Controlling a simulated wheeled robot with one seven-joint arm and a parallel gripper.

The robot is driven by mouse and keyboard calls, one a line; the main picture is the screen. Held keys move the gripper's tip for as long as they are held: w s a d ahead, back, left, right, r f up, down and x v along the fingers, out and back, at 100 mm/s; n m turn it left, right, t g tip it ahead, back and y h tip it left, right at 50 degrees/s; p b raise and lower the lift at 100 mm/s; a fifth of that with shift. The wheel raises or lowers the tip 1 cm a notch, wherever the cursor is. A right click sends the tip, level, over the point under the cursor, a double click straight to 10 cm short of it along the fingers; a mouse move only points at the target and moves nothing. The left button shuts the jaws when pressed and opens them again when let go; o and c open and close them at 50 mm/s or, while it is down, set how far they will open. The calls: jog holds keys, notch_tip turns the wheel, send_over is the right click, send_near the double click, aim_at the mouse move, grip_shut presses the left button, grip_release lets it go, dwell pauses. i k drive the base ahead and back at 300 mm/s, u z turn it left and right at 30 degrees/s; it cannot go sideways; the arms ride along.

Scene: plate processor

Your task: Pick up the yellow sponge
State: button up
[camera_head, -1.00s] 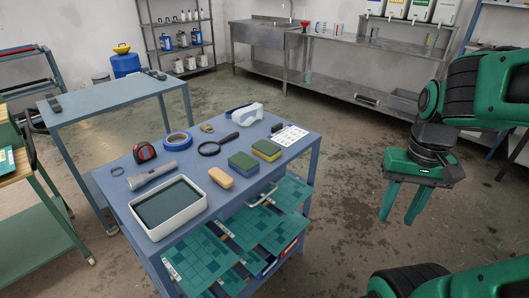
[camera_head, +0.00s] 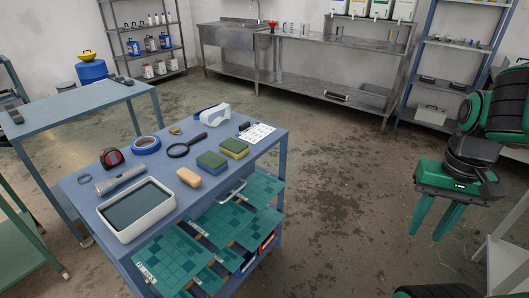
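Two sponges lie side by side on the blue table (camera_head: 262,152). The right one, the yellow sponge (camera_head: 235,148), has a green top and a yellow body. The left one, the blue sponge (camera_head: 211,162), has a green top and a blue body. My gripper (camera_head: 429,232) hangs over the bare floor, well to the right of the table and apart from both sponges. Its two green fingers point down, are spread, and hold nothing.
Near the sponges lie a tan block (camera_head: 189,177), a magnifying glass (camera_head: 187,146), a tape dispenser (camera_head: 213,114) and a white sheet (camera_head: 257,132). A white tray (camera_head: 166,222) stands at the front. Teal-patterned drawers (camera_head: 240,220) stick out below the tabletop. The floor right of the table is clear.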

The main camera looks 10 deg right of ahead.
aim_at(233, 148)
jog(key=z, duration=0.6)
jog(key=k, duration=0.85)
jog(key=z, duration=0.55)
jog(key=i, duration=1.15)
jog(key=u, duration=1.35)
jog(key=i, duration=1.05)
jog(key=u, duration=0.6)
